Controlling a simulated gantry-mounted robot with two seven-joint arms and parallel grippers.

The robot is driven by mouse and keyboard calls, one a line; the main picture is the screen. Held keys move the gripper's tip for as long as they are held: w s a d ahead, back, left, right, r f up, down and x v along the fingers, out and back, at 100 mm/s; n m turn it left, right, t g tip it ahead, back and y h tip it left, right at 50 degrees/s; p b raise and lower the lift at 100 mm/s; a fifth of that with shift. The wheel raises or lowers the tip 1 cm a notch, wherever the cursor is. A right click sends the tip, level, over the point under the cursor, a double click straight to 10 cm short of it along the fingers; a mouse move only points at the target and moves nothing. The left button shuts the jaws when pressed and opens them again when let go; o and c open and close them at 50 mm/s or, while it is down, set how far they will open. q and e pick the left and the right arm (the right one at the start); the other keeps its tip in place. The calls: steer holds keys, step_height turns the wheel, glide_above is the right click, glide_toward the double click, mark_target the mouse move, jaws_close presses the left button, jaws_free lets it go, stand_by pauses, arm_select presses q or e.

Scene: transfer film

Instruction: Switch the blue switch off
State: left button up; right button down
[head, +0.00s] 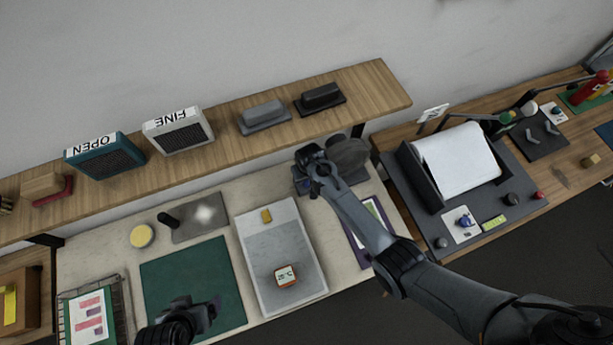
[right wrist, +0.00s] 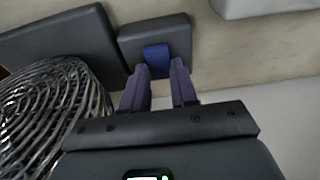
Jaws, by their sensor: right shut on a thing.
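The blue switch (right wrist: 157,55) is a small blue tab on the front of a dark grey block (right wrist: 178,32) in the right wrist view. My right gripper (right wrist: 160,70) has its two purple fingertips at the switch, one on each side, and is shut on it. In the head view my right gripper (head: 306,180) reaches to the back of the table, beside the dark round fan (head: 348,156), and its arm hides most of the block. My left gripper (head: 208,312) hangs over the green mat (head: 180,270), away from the switch; its jaw opening is unclear.
The fan's wire cage (right wrist: 52,115) is close to the left of my right gripper. A wooden shelf (head: 230,142) with signs runs behind. A grey tray (head: 262,245) with a small orange-edged device (head: 286,275) lies in front. A purple-edged frame (head: 357,252) lies right.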

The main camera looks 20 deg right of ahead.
mark_target(307, 182)
steer(key=shift+f, duration=0.1)
steer(key=c, duration=0.9)
jaws_free()
steer(key=shift+r, duration=0.55)
steer(key=r, duration=0.5)
steer(key=shift+s+r, duration=0.1)
steer(key=shift+s, duration=0.2)
steer(key=shift+s+r, duration=0.15)
steer(key=shift+r, duration=0.45)
